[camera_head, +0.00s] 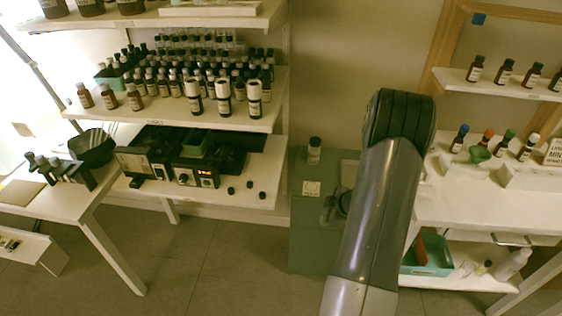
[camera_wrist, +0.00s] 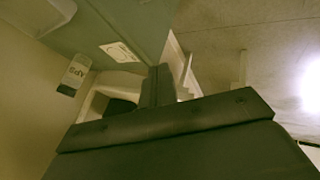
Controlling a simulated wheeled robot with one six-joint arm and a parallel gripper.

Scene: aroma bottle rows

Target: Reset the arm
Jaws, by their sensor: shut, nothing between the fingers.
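My arm (camera_head: 380,205) rises from the bottom of the head view, in front of the grey-green cabinet and the right-hand shelf's edge. It hides most of my gripper in that view. In the wrist view, dark parts of my gripper (camera_wrist: 158,85) fill the lower middle. It is shut, with nothing held. A small pale bottle with a dark cap (camera_head: 314,151) stands on the cabinet (camera_head: 305,240), left of my arm. The bottle also shows, tilted in the picture, at the left of the wrist view (camera_wrist: 75,73).
A left shelf (camera_head: 225,120) carries rows of dark bottles and a device with a lit display (camera_head: 205,182). Right shelves (camera_head: 510,90) hold several small bottles, with a green bin (camera_head: 432,262) below. A table (camera_head: 45,200) stands far left. The floor (camera_head: 200,260) is clear.

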